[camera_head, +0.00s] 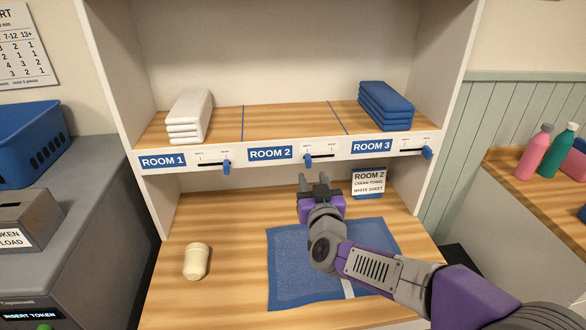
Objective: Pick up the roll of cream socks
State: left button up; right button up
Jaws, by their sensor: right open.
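The roll of cream socks (195,262) stands on the lower wooden shelf at its left side, a short cream cylinder with a wider top band. My right gripper (314,182) is open and empty, its fingers pointing toward the back of the shelf. It is over the far part of the blue mat, to the right of and farther back than the roll, and apart from it. My right arm comes in from the right and covers part of the mat. My left gripper is not in view.
The blue mat (287,283) lies at the lower shelf's middle. Above it, a ledge with room labels and blue sliders holds white folded cloths (190,116) and blue folded cloths (385,106). A "ROOM 2" card (369,183) stands behind. The wood between roll and mat is clear.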

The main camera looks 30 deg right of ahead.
aim_at(197, 254)
jog(key=k, duration=1)
